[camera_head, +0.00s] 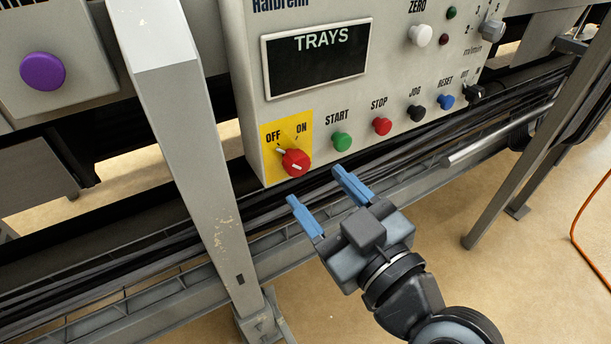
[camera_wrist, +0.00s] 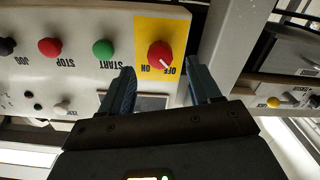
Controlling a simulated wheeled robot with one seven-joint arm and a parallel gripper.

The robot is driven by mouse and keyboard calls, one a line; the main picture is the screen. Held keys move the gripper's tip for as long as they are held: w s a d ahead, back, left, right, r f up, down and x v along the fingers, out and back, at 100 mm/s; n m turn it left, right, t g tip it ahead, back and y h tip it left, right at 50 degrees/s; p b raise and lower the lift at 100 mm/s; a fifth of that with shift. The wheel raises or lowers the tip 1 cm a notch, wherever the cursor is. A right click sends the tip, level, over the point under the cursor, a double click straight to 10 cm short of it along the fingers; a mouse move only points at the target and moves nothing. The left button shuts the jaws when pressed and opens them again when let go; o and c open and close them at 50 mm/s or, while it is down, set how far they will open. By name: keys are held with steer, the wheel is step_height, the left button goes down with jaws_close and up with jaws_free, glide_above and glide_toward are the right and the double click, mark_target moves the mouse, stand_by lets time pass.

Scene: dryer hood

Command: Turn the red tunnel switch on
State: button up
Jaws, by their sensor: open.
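The red switch (camera_head: 295,162) is a round knob with a white pointer line on a yellow plate (camera_head: 273,136) at the lower left of the grey control panel. The plate reads OFF and ON, and the pointer slants up-left toward OFF. My gripper (camera_head: 316,188) is open and empty, below and in front of the panel, its blue fingers pointing up toward the knob. In the wrist view the knob (camera_wrist: 160,55) appears upside down, beyond and between the two fingertips (camera_wrist: 160,78). The fingers look apart from the knob.
Right of the switch are a green START button (camera_head: 342,141), a red STOP button (camera_head: 382,126), a black JOG button (camera_head: 416,112) and a blue RESET button (camera_head: 446,101). A grey upright post (camera_head: 190,130) stands close to the panel's left side. Cables and a rail run below.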

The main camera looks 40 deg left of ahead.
mark_target(302, 170)
steer(key=shift+x, duration=2.55)
steer(key=shift+c, duration=0.4)
steer(key=c, duration=1)
steer(key=shift+o, duration=0.2)
